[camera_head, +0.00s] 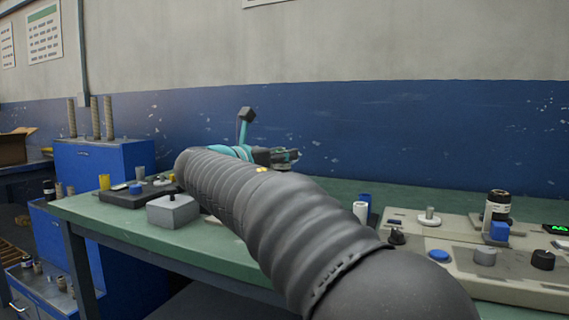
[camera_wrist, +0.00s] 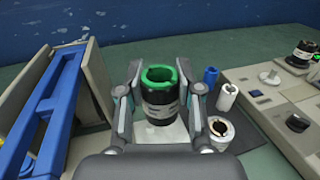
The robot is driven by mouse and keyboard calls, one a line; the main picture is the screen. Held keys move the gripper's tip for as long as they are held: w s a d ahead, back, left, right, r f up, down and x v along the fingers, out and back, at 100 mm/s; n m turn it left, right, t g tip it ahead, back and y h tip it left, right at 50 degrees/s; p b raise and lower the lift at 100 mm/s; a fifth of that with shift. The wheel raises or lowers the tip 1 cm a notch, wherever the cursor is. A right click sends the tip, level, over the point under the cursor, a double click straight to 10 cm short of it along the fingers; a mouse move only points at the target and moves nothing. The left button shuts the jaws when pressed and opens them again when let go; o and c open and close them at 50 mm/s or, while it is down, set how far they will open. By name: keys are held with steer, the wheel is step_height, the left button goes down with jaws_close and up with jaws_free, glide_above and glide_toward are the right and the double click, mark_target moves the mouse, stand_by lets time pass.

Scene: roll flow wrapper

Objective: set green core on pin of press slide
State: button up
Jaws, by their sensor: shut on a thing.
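The green core (camera_wrist: 161,98) is a dark cylinder with a pale label band and a green, hollow top rim. It stands upright between the two fingers of my gripper (camera_wrist: 160,72), which is shut on it. A pale plate shows beneath it; I cannot tell whether the core touches it. A pin on a round pale base (camera_wrist: 270,78) stands on the light machine panel at the right. It also shows in the head view (camera_head: 430,216). I cannot tell whether it is the press slide's pin. In the head view my arm hides the core.
A blue frame (camera_wrist: 52,103) rises at the left. The green bench (camera_head: 125,221) has a grey block (camera_head: 173,212) at its left.

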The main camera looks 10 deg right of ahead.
steer(key=w+f+b, duration=0.1)
steer(key=f+b, duration=0.1)
steer(key=w+d+f+b, duration=0.1)
steer(key=w+f+b, duration=0.2)
steer(key=f+b, duration=0.1)
steer(key=shift+w+d+f, duration=0.25)
steer(key=shift+d+f, duration=0.05)
steer(key=shift+d, duration=0.05)
steer(key=shift+r+p, duration=0.1)
steer(key=shift+p, duration=0.25)
stand_by(0.4)
steer(key=shift+f+b, duration=0.4)
steer(key=shift+f, duration=1.85)
stand_by(1.9)
steer(key=o, duration=1.1)
steer(key=shift+o, duration=0.2)
steer(key=o, duration=0.5)
steer(key=shift+r, duration=0.15)
